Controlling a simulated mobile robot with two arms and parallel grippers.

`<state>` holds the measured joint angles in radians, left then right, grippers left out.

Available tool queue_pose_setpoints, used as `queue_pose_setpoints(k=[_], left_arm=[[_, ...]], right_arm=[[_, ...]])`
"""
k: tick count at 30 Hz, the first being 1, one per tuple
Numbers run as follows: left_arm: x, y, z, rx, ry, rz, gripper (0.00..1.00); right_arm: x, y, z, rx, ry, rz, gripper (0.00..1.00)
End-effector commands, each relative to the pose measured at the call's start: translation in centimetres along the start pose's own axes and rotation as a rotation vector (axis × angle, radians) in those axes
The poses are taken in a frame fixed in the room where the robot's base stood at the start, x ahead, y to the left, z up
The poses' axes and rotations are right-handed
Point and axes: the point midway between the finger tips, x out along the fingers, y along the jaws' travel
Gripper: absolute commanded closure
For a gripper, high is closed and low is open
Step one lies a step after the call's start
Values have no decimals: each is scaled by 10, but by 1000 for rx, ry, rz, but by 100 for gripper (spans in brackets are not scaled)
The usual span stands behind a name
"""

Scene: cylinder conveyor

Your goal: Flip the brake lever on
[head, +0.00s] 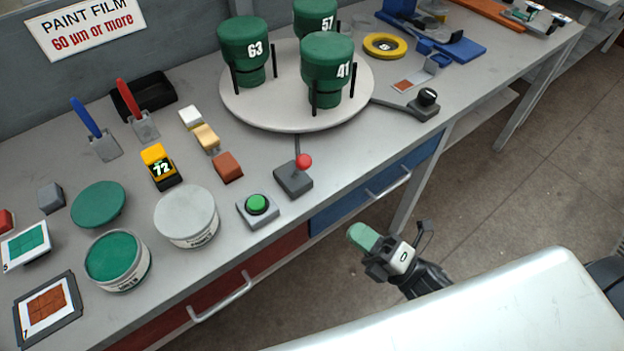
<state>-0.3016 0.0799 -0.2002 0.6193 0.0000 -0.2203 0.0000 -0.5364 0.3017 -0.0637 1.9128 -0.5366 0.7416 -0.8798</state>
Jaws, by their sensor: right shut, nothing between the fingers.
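A grey box with a red-knobbed stick (303,162) stands near the table's front edge, in front of the turntable. A flat grey arm with a black knob (427,98) lies to the right of the turntable (250,117). No label shows which of these is the brake lever. My right gripper (360,234) is shut and empty, with green fingertips. It hangs off the table's front edge, below and right of the red-knobbed stick, apart from it. My left gripper is not in view.
Green numbered cylinders (244,45) stand on the turntable. A green push button (257,205) sits left of the red-knobbed stick. Paint cans (186,216), brushes and blocks fill the table's left side. A drawer handle (222,300) juts out below. The floor beside my right gripper is clear.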

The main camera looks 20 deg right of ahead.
Motion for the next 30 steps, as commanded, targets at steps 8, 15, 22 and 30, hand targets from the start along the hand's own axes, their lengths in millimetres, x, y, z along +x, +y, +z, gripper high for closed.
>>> queue_pose_setpoints(k=[8,15,22,30], left_arm=[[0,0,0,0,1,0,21],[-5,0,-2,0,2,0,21],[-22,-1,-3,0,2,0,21],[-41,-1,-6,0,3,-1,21]], right_arm=[[1,3,-1,-10,6,7,100],[12,5,0,-7,5,9,100],[57,8,0,-7,5,11,100],[110,7,5,-10,5,7,100]])
